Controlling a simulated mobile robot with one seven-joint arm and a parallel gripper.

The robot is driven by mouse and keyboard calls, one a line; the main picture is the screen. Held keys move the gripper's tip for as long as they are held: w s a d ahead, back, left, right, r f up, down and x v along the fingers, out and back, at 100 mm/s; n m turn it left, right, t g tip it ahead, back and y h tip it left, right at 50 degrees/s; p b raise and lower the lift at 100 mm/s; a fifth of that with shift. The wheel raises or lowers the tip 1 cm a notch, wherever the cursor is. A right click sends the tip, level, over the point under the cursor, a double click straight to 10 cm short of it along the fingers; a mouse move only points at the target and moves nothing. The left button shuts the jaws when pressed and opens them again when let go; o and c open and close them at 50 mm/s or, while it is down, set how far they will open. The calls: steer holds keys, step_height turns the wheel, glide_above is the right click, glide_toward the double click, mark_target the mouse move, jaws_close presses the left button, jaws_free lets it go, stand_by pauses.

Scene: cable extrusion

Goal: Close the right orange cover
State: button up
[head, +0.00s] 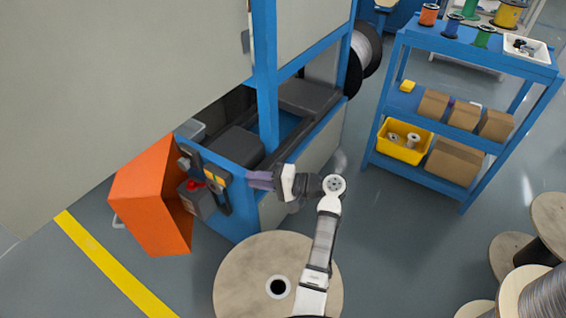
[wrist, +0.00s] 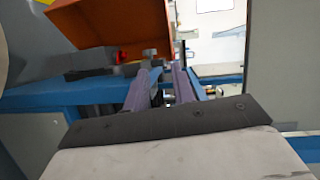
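The orange cover (head: 150,200) hangs swung out at the left end of the blue machine, its hollow side turned toward the machine. It also shows at the top of the wrist view (wrist: 95,22). My gripper (head: 250,180) is to the right of the cover, beside the machine's front corner, and apart from the cover. In the wrist view its two purple fingers (wrist: 164,80) point ahead with a narrow gap between them. Nothing is seen held there.
The machine's end carries a control box with a red button (head: 194,184) and yellow parts. A wooden reel (head: 240,270) stands in front of the machine. A blue shelf (head: 470,110) stands at the right. Floor is clear around the yellow line (head: 110,265).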

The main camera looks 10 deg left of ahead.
steer(key=w+d+r+t+h, duration=0.2)
steer(key=w+d+t+h, duration=0.1)
steer(key=w+t+h, duration=0.1)
steer(key=shift+w+t+h, duration=0.4)
steer(key=shift+w+t, duration=0.45)
steer(key=shift+t, duration=0.05)
